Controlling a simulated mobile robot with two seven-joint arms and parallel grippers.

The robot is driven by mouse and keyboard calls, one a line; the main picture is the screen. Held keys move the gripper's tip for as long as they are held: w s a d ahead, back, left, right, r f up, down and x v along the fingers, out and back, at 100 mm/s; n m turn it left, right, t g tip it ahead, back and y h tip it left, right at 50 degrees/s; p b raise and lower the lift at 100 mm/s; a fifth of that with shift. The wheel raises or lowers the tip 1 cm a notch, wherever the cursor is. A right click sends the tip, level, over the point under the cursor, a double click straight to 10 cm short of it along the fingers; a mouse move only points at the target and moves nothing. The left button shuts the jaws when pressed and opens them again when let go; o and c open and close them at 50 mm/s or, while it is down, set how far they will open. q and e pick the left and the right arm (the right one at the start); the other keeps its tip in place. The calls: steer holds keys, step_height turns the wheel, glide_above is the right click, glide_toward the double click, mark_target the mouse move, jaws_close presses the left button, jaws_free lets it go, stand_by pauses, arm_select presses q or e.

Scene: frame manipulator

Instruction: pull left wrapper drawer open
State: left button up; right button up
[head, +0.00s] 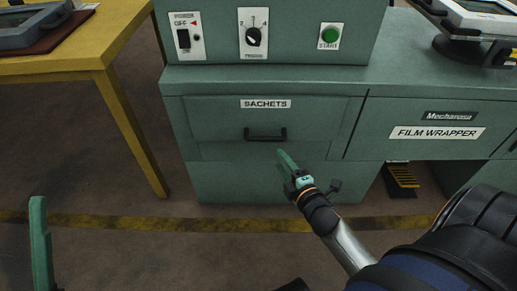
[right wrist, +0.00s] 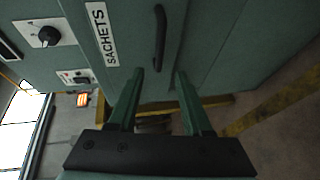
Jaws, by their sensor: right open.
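The left wrapper drawer (head: 215,122), labelled SACHETS, looks shut in the green cabinet. Its black bar handle (head: 265,135) is at its middle; the handle also shows in the right wrist view (right wrist: 160,38). My right gripper (head: 283,158) is below and slightly right of the handle in the head view. In the right wrist view its two green fingers (right wrist: 160,75) are apart, with the handle beyond their tips and nothing between them. My left gripper (head: 40,235) shows only in part at the lower left, away from the cabinet.
The control panel (head: 265,35) with a knob and a green START button stands above the drawer. A FILM WRAPPER panel (head: 430,145) is to the right. A yellow table (head: 95,65) stands at left. The floor before the cabinet is clear, with a yellow line (head: 170,222).

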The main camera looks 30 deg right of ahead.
mark_target(266, 140)
steer(key=b+x, duration=0.4)
steer(key=x, duration=0.8)
steer(key=shift+w, duration=0.35)
steer(key=shift+c, duration=0.2)
jaws_close()
stand_by(0.8)
